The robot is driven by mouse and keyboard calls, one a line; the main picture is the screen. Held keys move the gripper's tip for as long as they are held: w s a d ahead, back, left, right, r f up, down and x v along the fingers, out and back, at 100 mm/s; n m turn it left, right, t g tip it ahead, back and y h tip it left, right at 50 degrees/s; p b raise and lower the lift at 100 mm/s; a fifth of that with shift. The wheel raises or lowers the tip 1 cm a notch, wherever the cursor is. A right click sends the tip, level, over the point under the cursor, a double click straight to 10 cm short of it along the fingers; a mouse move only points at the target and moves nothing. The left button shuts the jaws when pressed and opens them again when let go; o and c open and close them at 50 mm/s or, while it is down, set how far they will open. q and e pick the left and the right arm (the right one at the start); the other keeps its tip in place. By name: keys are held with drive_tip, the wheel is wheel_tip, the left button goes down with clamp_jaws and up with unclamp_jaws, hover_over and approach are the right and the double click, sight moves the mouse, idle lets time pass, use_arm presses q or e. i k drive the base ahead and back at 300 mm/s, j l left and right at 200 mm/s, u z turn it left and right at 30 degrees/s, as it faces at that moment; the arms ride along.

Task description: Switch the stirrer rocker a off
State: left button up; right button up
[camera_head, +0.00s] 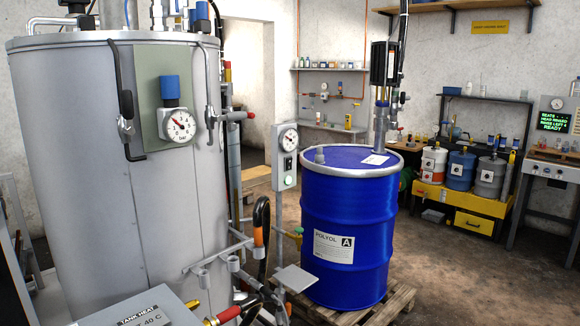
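A narrow grey control box (285,157) stands on a post between the tank and the blue drum. It carries a round gauge (289,139) at the top, a small dark switch (288,163) below it, and a pale round button or lamp (289,181) at the bottom. The switch may be the stirrer rocker; its label and position are too small to read. The blue drum (340,215), labelled POLYOL A, stands upright on a wooden pallet, with a black and grey device (383,65) above its lid. Neither of my grippers is in view.
A large grey tank (75,180) with a gauge (180,126) fills the left. A TANK HEAT box (145,312), hoses and red-handled valves crowd the lower middle. A yellow stand (462,203) holds small drums at right. Floor right of the pallet is clear.

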sight(289, 161)
drive_tip(key=i+z, duration=0.5)
drive_tip(key=i, duration=0.95)
